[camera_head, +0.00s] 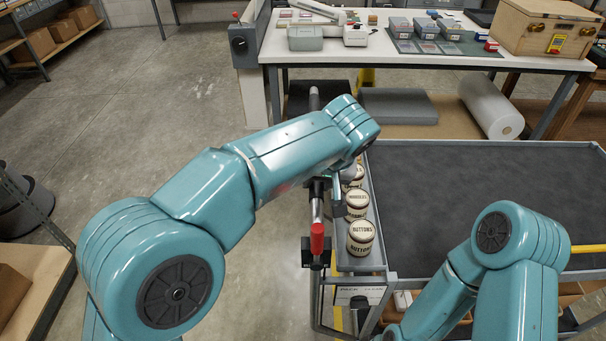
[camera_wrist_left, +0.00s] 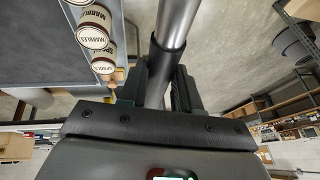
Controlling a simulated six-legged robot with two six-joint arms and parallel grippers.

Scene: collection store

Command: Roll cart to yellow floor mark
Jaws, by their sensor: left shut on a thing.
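The cart (camera_head: 470,185) has a dark grey top with a pale rim and fills the right of the head view. Its upright-looking grey handle bar (camera_head: 317,212) runs along its left side, with a red grip piece (camera_head: 317,240) on it. My left gripper (camera_head: 326,188) is shut on this handle bar; the left wrist view shows the bar (camera_wrist_left: 176,25) passing between the fingers (camera_wrist_left: 157,88). My right arm is at the lower right, over the cart's near side, and its gripper is out of view. A thin yellow strip (camera_head: 338,322) shows low beside the cart; I cannot tell whether it is the floor mark.
Several tins (camera_head: 361,238) stand in the cart's left side tray. A white worktable (camera_head: 420,55) with boxes stands beyond the cart, with a foam roll (camera_head: 491,108) beneath. Shelves (camera_head: 45,45) line the left. Concrete floor (camera_head: 130,110) is clear at left.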

